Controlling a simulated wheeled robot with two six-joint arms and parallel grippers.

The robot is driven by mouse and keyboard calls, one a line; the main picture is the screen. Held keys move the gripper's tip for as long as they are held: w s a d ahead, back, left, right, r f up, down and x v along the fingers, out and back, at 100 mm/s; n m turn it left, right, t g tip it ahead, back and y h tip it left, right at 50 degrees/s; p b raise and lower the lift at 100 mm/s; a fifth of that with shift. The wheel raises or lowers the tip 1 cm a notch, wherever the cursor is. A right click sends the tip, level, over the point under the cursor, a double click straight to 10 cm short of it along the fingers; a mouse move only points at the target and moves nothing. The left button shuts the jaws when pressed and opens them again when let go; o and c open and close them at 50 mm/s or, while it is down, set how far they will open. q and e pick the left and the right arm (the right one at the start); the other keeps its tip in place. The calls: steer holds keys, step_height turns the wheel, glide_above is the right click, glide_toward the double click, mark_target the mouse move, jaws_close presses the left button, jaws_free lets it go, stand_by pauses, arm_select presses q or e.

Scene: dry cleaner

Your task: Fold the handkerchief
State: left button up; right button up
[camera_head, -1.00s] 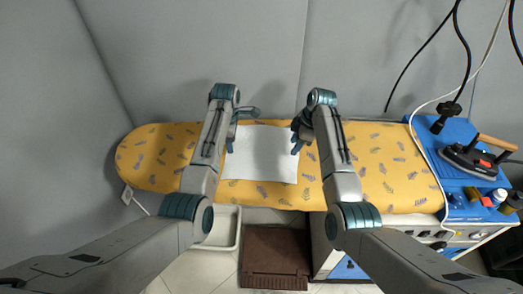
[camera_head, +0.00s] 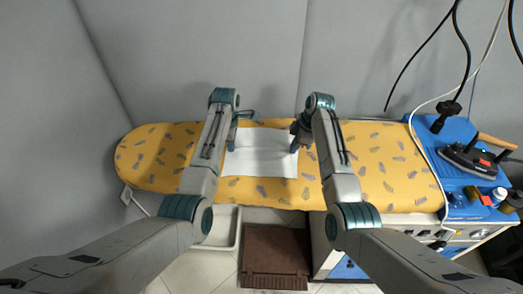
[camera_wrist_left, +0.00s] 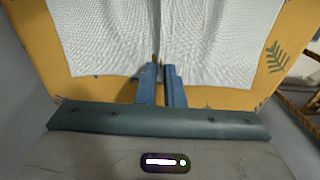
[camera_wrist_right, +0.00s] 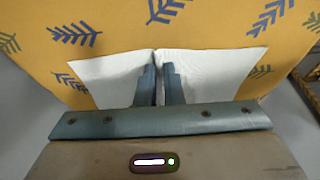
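The white handkerchief (camera_head: 262,158) lies on the yellow ironing board between my two arms. My left gripper (camera_head: 233,146) is at its left side and my right gripper (camera_head: 295,146) at its right side. In the left wrist view, the left fingers (camera_wrist_left: 160,70) are close together, with the white cloth (camera_wrist_left: 110,40) creased towards the tips. In the right wrist view, the right fingers (camera_wrist_right: 158,70) pinch the cloth, which rises in a ridge and slopes away on both sides (camera_wrist_right: 210,72). The cloth between the fingertips is partly hidden.
The ironing board (camera_head: 400,175) has a leaf pattern and bare room left and right of the cloth. An iron (camera_head: 470,158) stands on a blue unit (camera_head: 440,130) at the right, with cables above. A grey wall lies behind the board.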

arm_select(q)
jaws_close()
arm_select(e)
jaws_close()
